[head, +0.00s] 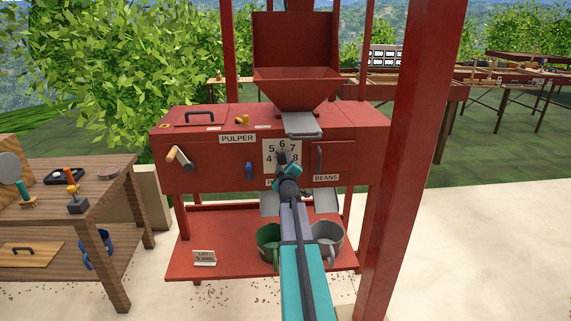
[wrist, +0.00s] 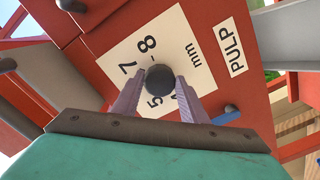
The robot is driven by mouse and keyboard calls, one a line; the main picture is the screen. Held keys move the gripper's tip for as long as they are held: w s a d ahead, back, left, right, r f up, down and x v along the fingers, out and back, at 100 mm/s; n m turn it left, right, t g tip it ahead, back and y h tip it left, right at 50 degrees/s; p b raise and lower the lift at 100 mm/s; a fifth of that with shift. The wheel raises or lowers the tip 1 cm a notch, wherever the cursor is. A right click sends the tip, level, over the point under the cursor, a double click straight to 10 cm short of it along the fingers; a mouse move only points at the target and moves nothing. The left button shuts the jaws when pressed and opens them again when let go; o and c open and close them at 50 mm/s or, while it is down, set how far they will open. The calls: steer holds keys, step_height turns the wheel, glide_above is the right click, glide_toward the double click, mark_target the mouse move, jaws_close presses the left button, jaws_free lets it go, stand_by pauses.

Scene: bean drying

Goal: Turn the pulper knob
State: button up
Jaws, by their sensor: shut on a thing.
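The red pulper (head: 210,150) stands ahead, with a white dial plate (head: 270,147) on its front. The plate also shows tilted in the wrist view (wrist: 135,48), with figures such as 7 and 8 and "mm". The dark round pulper knob (wrist: 160,77) sits at the plate's middle. My gripper (wrist: 163,82) is shut on the knob, one finger on each side of it. In the head view my gripper (head: 283,162) reaches the dial from the front and hides most of the knob and the plate's lower part.
A crank handle (head: 179,157), a blue lever (head: 249,171) and a dark upright handle (head: 319,158) are on the pulper's front. A green bucket (head: 268,243) and a grey bucket (head: 329,239) stand below. A red post (head: 410,150) rises close on the right.

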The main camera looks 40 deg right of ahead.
steer(key=o, duration=1)
steer(key=shift+s, duration=0.1)
steer(key=shift+o, duration=0.2)
steer(key=shift+a, duration=0.1)
steer(key=v, duration=1.3)
steer(key=shift+s+a, duration=0.2)
steer(key=shift+s, duration=0.05)
steer(key=shift+w, duration=0.1)
